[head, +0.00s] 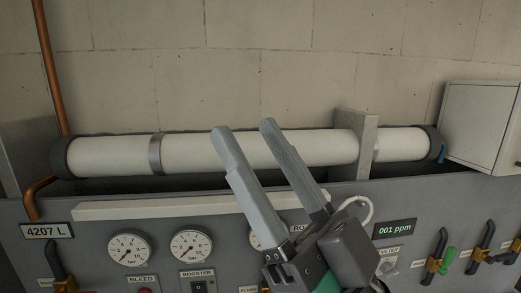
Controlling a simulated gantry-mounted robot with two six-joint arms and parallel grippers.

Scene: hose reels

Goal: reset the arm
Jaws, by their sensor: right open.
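My right gripper (244,133) comes up from the bottom middle of the head view. Its two long grey fingers are apart, with nothing between them. The fingertips show in front of a long white cylinder (215,151) that lies behind the panel. I cannot tell how far apart the fingers and the cylinder are. The gripper body hides part of the panel and a gauge. My left gripper is not in view.
A grey panel (110,222) carries gauges (129,248), a 001 ppm display (395,228) and valve levers (436,256) at right. A copper pipe (51,68) rises at left. A pale box (482,122) stands at right. A block wall closes the back.

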